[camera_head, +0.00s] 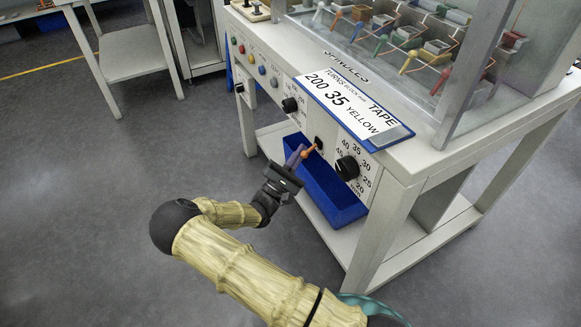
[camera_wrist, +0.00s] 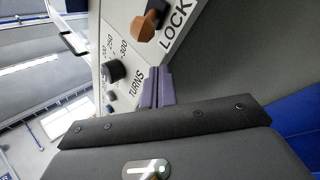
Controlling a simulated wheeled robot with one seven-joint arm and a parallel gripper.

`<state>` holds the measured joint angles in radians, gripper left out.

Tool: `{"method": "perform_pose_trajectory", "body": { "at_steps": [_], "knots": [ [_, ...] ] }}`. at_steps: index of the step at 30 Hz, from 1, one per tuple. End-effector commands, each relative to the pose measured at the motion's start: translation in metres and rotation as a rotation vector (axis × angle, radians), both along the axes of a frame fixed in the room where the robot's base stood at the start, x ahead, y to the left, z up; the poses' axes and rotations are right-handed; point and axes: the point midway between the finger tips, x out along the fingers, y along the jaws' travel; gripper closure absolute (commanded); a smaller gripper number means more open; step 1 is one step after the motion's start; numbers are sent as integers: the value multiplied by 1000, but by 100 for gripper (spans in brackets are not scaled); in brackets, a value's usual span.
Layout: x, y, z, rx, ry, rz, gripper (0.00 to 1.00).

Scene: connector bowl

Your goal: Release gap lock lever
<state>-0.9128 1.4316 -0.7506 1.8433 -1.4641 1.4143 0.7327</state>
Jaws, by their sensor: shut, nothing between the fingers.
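The gap lock lever, with an orange-brown handle (camera_head: 309,151) on a black pivot, is on the machine's front panel, between two black knobs. In the wrist view the lever (camera_wrist: 149,24) is at the top beside the printed word LOCK. My gripper (camera_head: 297,153) is just left of the handle in the head view, in front of the panel. Its purple fingers (camera_wrist: 157,86) are together and empty. In the wrist view a strip of panel shows between the fingertips and the handle, so they look apart; the depth between them is unclear.
The turns knob (camera_wrist: 114,70) is close to the fingers; another dial (camera_head: 347,168) is right of the lever. A blue bin (camera_head: 330,200) stands on the shelf below. A sign (camera_head: 355,105) lies on the machine's top edge.

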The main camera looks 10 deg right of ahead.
Motion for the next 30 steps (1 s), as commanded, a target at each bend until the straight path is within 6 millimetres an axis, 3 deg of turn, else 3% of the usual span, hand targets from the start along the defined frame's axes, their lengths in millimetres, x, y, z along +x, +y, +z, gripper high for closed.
{"method": "perform_pose_trajectory", "body": {
  "at_steps": [9, 24, 30],
  "knots": [
    [-27, 7, 11, 0, 1, 3, 100],
    [-29, 8, 13, 5, 3, 6, 100],
    [-30, 19, 16, 31, 11, 25, 100]
  ]
}}
